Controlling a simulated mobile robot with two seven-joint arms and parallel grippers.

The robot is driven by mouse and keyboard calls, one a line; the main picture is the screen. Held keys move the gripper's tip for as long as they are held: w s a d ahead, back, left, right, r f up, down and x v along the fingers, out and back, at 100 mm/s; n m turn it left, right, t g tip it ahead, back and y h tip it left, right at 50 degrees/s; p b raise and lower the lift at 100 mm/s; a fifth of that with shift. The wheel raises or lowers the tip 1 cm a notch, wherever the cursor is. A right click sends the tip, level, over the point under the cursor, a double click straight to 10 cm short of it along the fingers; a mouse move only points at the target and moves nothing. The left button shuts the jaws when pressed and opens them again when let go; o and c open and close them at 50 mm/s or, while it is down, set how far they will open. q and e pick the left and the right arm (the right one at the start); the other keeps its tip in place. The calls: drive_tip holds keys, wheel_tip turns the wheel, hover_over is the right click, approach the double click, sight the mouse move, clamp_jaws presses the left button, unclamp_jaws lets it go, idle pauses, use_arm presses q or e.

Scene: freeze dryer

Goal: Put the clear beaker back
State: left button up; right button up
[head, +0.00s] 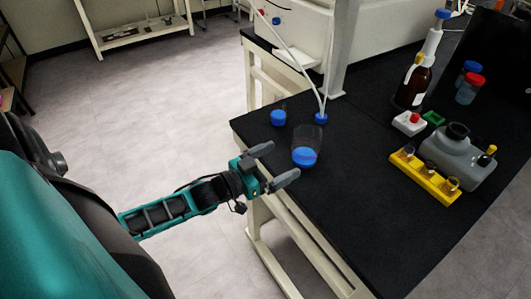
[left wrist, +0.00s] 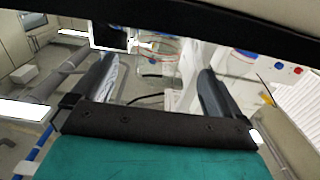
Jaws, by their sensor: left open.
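A clear beaker (head: 306,140) with blue contents stands upright on the black bench top near its left edge in the head view. My left gripper (head: 281,161) is open, with nothing seen between its fingers. It is at the bench's left edge, with its fingers pointing toward the beaker and a small gap between them. My right gripper is not in view.
A smaller blue-filled vessel (head: 278,117) and a blue cap with tubes (head: 321,118) stand behind the beaker. A yellow vial rack (head: 425,178), grey container (head: 461,155) and brown bottle (head: 413,87) are at the right. The front of the black bench (head: 375,235) is clear.

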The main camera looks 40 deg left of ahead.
use_arm(q)
drive_tip(key=s+d+f, duration=0.1)
drive_tip(key=s, duration=0.1)
drive_tip(key=s+d+f+g+y, duration=0.1)
drive_tip(key=s+f, duration=0.1)
drive_tip(key=s+d+f+n+g+y, duration=0.1)
drive_tip(key=s+d+f, duration=0.1)
drive_tip(key=s, duration=0.1)
drive_tip(key=shift+d+f, duration=0.1)
drive_tip(key=s+d+f+g+y, duration=0.1)
drive_tip(key=s+d+f+g, duration=0.3)
drive_tip(key=s+d, duration=0.2)
drive_tip(key=shift+s+d+f+y, duration=0.2)
drive_tip(key=shift+d+y, duration=0.1)
drive_tip(key=shift+y, duration=0.1)
